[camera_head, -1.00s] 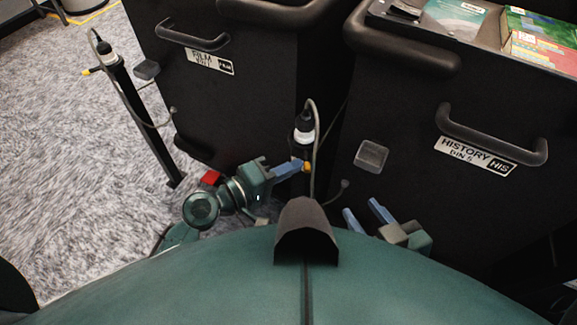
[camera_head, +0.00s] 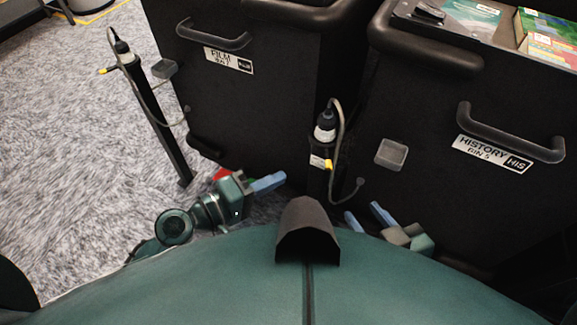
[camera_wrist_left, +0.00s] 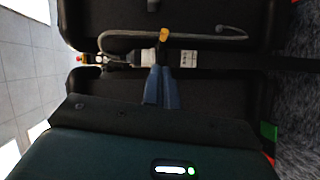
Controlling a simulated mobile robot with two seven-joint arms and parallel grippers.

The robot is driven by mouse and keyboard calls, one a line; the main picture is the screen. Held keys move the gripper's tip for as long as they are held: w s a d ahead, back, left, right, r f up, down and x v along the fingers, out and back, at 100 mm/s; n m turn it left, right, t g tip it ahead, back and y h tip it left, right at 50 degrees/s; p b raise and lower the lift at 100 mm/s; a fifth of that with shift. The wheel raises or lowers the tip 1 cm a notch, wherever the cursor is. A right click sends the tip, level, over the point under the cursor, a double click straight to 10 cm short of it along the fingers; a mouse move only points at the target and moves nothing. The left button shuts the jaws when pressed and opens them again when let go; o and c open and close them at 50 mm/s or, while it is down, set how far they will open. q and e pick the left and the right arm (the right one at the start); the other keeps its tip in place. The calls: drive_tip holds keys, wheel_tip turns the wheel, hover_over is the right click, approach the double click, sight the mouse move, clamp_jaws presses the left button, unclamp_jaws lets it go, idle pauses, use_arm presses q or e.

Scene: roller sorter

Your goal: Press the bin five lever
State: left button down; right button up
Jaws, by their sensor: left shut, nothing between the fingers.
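The lever (camera_head: 327,164) has a yellow tip and sits on a dark post between the two bins, just left of the black bin labelled HISTORY BIN 5 (camera_head: 432,170). Its yellow tip also shows in the left wrist view (camera_wrist_left: 163,35), beyond my fingertips. My left gripper (camera_head: 284,178) is shut and empty, to the left of the lever and a little lower in the head view, with a visible gap. Its blue fingers lie together in the left wrist view (camera_wrist_left: 161,68). My right gripper (camera_head: 362,213) is open and empty, low in front of the history bin.
A second bin, labelled FILM (camera_head: 228,60), stands to the left. Another post (camera_head: 155,120) with a yellow-tipped lever stands beside it. A grey cable hangs from the nearer post. Books (camera_head: 546,35) lie on the history bin. Carpet is open at left.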

use_arm(q)
drive_tip(key=v, duration=0.3)
drive_tip(key=shift+s+r, duration=0.1)
drive_tip(key=shift+s, duration=0.45)
use_arm(e)
drive_tip(key=shift+w, duration=0.25)
drive_tip(key=shift+a, duration=0.1)
